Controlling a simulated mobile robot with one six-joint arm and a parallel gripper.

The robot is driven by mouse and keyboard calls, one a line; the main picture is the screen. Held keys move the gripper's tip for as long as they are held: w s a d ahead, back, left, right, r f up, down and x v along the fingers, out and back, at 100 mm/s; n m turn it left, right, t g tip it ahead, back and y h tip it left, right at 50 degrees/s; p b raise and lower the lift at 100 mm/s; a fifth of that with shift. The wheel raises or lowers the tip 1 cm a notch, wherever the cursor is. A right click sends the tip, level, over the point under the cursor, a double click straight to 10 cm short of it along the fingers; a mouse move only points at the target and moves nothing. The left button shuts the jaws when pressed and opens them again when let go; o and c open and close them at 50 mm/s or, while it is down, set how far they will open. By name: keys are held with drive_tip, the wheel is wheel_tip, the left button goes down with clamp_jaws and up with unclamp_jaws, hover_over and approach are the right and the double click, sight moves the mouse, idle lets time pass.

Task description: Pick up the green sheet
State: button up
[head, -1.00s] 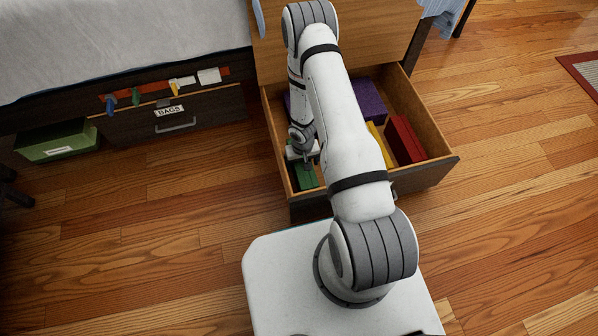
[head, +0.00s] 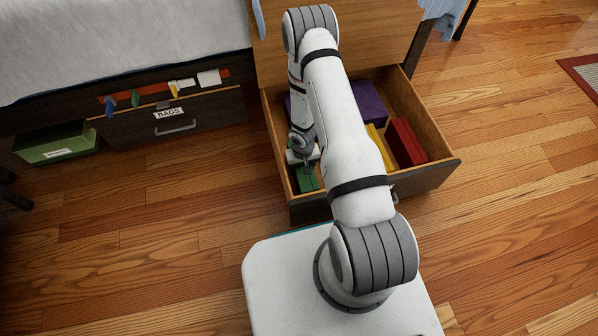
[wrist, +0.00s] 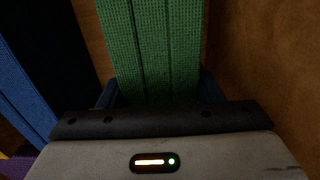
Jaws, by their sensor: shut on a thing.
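The green sheet (head: 306,180) is a folded, woven-textured bundle in the front left part of the open wooden drawer (head: 428,178). In the wrist view the green sheet (wrist: 152,50) runs down between the fingers of my gripper (wrist: 158,100). My gripper (head: 303,160) is inside the drawer, shut on the green sheet. The fingertips are mostly hidden by the sheet and the gripper body. I cannot tell whether the sheet is clear of the drawer floor.
A red bundle (head: 407,141), a yellow one (head: 379,145) and a purple one (head: 369,101) lie in the drawer. A blue bundle (wrist: 22,80) is left of the sheet, and a drawer wall (wrist: 262,70) is close on the right. A green bin (head: 55,145) stands at left.

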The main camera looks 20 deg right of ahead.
drive_tip(key=shift+c, duration=0.9)
drive_tip(key=shift+r, duration=0.15)
